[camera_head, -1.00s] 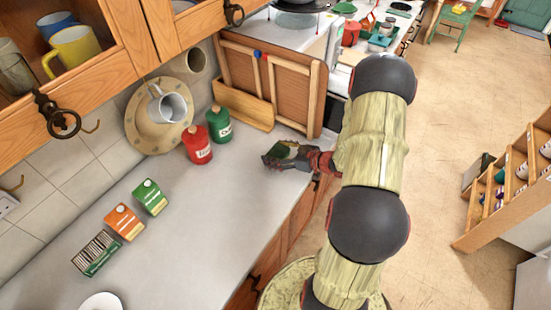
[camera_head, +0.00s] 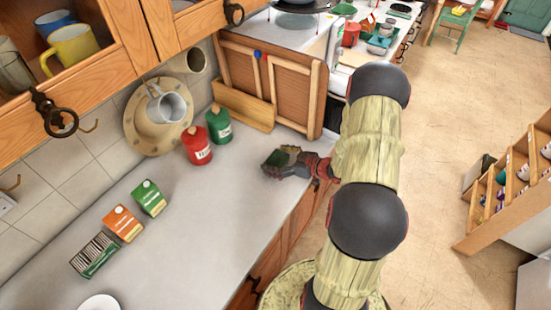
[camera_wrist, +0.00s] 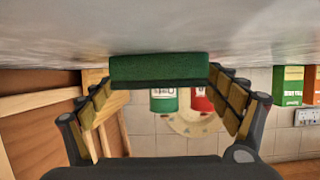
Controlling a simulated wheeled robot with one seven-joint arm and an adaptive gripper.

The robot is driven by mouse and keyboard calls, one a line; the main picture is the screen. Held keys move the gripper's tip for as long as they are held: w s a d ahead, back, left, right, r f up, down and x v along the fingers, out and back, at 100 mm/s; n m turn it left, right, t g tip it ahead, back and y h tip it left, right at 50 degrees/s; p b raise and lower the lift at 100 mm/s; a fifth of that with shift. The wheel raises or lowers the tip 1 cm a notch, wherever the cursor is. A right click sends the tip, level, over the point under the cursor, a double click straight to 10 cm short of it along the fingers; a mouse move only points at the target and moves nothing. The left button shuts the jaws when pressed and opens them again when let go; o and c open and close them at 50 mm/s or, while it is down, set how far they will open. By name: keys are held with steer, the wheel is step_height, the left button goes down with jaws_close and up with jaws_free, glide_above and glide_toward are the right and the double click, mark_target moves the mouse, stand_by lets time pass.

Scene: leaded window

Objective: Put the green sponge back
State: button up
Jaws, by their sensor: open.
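The green sponge (camera_head: 278,158) is near the far end of the grey counter (camera_head: 190,215), between the fingers of my gripper (camera_head: 281,163). In the wrist view, which is upside down, the sponge (camera_wrist: 158,69) shows as a dark green block close against the counter surface. My gripper (camera_wrist: 163,84) is open, with one finger at each end of the sponge. I cannot tell whether either fingertip touches it. My arm comes in from the right, with the gripper low over the counter.
A red canister (camera_head: 197,146) and a green canister (camera_head: 219,125) stand by the wall beyond the sponge. A wooden panel (camera_head: 270,80) closes off the counter's far end. Several small boxes (camera_head: 123,222) line the wall side nearer me. The middle of the counter is clear.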

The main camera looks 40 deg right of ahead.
steer(key=p+v, duration=0.2)
steer(key=v, duration=0.9)
steer(key=shift+s+d+r, duration=0.15)
steer(key=shift+s+r, duration=0.05)
steer(key=shift+s, duration=0.1)
steer(key=w+d+r+g+h, duration=0.1)
steer(key=w+d+r+h, duration=0.2)
steer(key=w+r, duration=0.15)
step_height(320, 180, up, 16)
steer(key=m+g+h, duration=0.2)
steer(key=h, duration=0.4)
glide_above(285, 157)
steer(key=s+a+r+m+g, duration=0.2)
steer(key=s+a+r, duration=0.4)
steer(key=a, duration=0.4)
steer(key=s+a+r+g+y, duration=0.1)
steer(key=s+a+y, duration=0.3)
steer(key=s+a, duration=1.1)
steer(key=a+g, duration=0.1)
steer(key=a, duration=0.2)
steer(key=shift+r+y, duration=0.3)
steer(key=shift+s, duration=0.1)
